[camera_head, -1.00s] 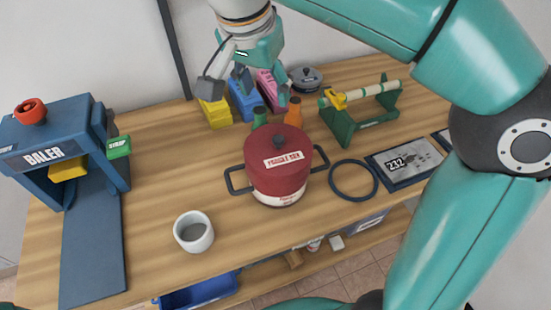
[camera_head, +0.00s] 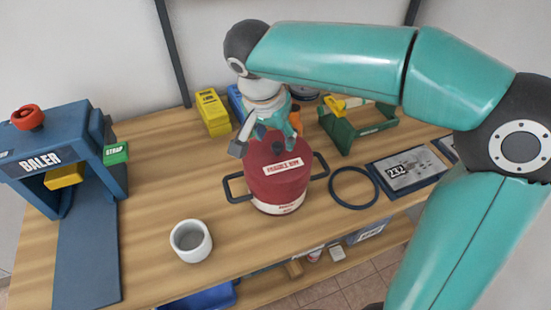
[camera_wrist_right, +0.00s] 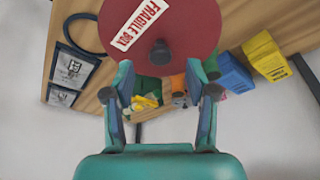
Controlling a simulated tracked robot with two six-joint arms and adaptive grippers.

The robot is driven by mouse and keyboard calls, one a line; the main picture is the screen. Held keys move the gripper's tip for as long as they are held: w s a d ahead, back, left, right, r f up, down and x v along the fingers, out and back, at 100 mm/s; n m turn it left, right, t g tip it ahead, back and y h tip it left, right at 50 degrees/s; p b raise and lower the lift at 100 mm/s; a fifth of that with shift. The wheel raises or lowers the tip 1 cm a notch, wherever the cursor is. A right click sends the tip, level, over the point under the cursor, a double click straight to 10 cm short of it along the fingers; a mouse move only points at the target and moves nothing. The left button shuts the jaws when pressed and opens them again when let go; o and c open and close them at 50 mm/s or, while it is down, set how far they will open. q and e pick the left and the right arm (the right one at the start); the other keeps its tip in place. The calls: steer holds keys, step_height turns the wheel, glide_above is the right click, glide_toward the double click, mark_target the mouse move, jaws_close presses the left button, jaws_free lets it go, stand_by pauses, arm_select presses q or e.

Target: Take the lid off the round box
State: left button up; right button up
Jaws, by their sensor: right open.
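The round box (camera_head: 277,205) stands upright on the wooden table, with a side handle at its left and right. Its dark red lid (camera_head: 275,176) is on it and carries a white label reading "FRAGILE BOX". My right gripper (camera_head: 262,140) is open above the far part of the lid, pointing down. In the right wrist view the lid (camera_wrist_right: 183,30) fills the top, and its dark knob (camera_wrist_right: 160,52) lies beyond and between the open fingertips (camera_wrist_right: 160,92), apart from them. My left gripper is not in view.
A blue baler (camera_head: 50,150) stands at the left and a white cup (camera_head: 191,241) at the front. A dark ring (camera_head: 354,188) and a framed plate (camera_head: 408,170) lie right of the box. Yellow (camera_head: 212,112) and blue boxes, bottles and a green stand (camera_head: 357,130) are behind.

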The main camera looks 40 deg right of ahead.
mark_target(277, 145)
steer(key=shift+x, duration=1.9)
jaws_close()
